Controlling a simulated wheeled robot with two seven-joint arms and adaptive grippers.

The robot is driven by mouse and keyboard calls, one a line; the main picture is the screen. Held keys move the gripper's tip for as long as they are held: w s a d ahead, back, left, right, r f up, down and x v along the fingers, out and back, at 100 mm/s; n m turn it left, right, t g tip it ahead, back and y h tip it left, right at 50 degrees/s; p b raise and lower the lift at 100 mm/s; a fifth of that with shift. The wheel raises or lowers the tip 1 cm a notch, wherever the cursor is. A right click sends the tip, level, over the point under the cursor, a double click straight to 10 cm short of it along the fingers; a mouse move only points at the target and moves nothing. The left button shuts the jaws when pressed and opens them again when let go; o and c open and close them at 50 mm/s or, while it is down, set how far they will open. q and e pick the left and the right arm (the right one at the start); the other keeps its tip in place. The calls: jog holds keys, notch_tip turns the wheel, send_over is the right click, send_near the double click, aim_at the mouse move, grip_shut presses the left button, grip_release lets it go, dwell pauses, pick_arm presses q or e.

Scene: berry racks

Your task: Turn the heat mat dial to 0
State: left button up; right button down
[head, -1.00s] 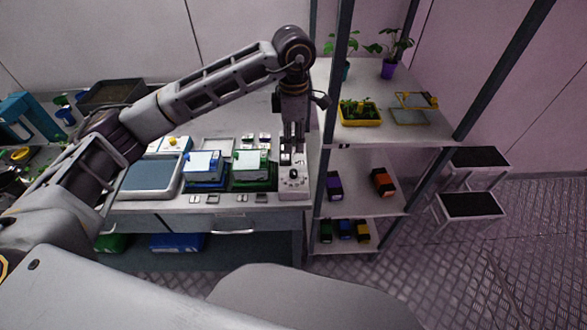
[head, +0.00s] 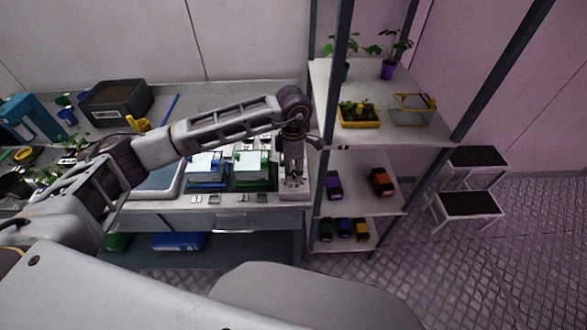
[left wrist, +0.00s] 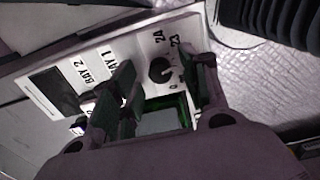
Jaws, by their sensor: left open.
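The dial (left wrist: 160,70) is a dark round knob on a pale control panel (left wrist: 97,67) in the left wrist view. Numbers are printed around it, including what look like 24 and 0; its exact setting is too dim to read. The panel also carries BAY 1 and BAY 2 labels and a dark screen. In the head view the control box (head: 294,196) stands at the bench's right end. My left gripper (head: 293,182) points down over it, hiding the dial there. In the left wrist view its open fingers (left wrist: 164,74) lie on either side of the dial; contact cannot be told.
A blue-based tray (head: 207,183) and a green-based tray (head: 252,185) sit left of the box. A dark bin (head: 116,102) is at the back left.

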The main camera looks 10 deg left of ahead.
pick_arm(q)
jog(key=shift+f, duration=0.45)
pick_arm(e)
jog(key=shift+d+r, duration=0.1)
jog(key=shift+d, duration=0.35)
pick_arm(q)
jog(key=shift+c, duration=0.2)
grip_shut()
pick_arm(e)
jog(key=shift+a, duration=0.1)
pick_arm(q)
jog(key=shift+f, duration=0.1)
pick_arm(e)
jog(key=shift+a+f, duration=0.2)
